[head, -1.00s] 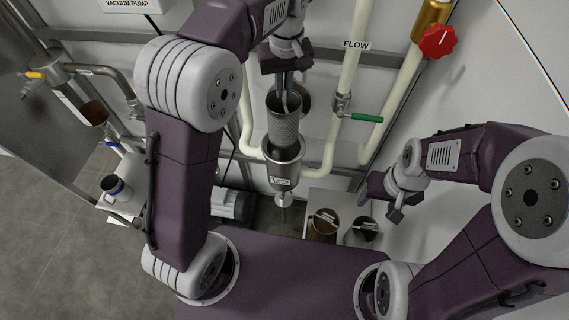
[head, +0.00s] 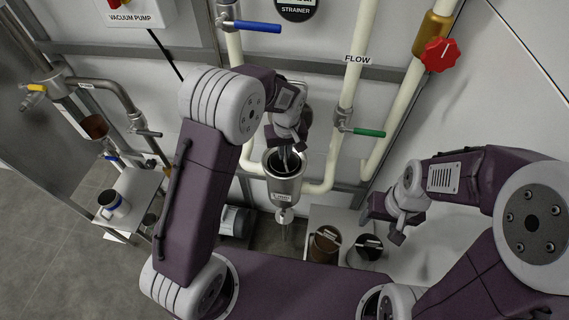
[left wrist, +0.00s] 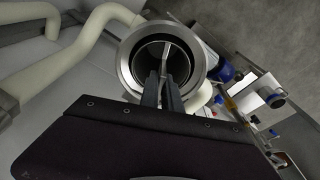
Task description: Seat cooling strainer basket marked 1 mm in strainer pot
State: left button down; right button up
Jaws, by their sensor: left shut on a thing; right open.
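The strainer pot (head: 284,186) is a steel cup with a small label, fixed on the pipework in the middle of the head view. The strainer basket is down inside the pot; its dark inside and rim (left wrist: 150,53) show within the pot's ring (left wrist: 127,76) in the left wrist view. My left gripper (head: 285,160) points down over the pot mouth. It is shut on the basket's handle (left wrist: 164,60). Whether the basket touches the pot's bottom is hidden. The 1 mm marking cannot be read. My right gripper (head: 384,222) is open and empty, off to the right.
Cream pipes run beside the pot, with a green-handled valve (head: 368,133) to the right and a blue-handled valve (head: 257,27) above. Two dark-topped containers (head: 325,245) (head: 365,251) stand below right.

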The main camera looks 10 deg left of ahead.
aim_at(285, 164)
pick_arm(q)
jog(key=shift+f, duration=3.05)
jog(key=shift+f, duration=0.15)
jog(key=c, duration=1.6)
grip_release()
jog(key=shift+o, duration=0.2)
jog(key=r, duration=0.4)
jog(key=s+r, duration=0.1)
jog(key=r, duration=0.7)
jog(key=shift+s+d+r, duration=0.15)
jog(key=shift+s+d, duration=0.2)
jog(key=s+a+f+m, duration=0.1)
jog(key=s+a, duration=0.2)
jog(key=s, duration=0.3)
jog(key=s+a+f+m, duration=0.1)
jog(key=s+a+m, duration=0.1)
jog(key=s, duration=0.3)
jog(key=s+a+f+m+h, duration=0.1)
jog(key=s+a, duration=0.2)
jog(key=s, duration=0.3)
jog(key=shift+s+a+f, duration=0.15)
jog(key=shift+s+a, duration=0.2)
jog(key=shift+a, duration=0.05)
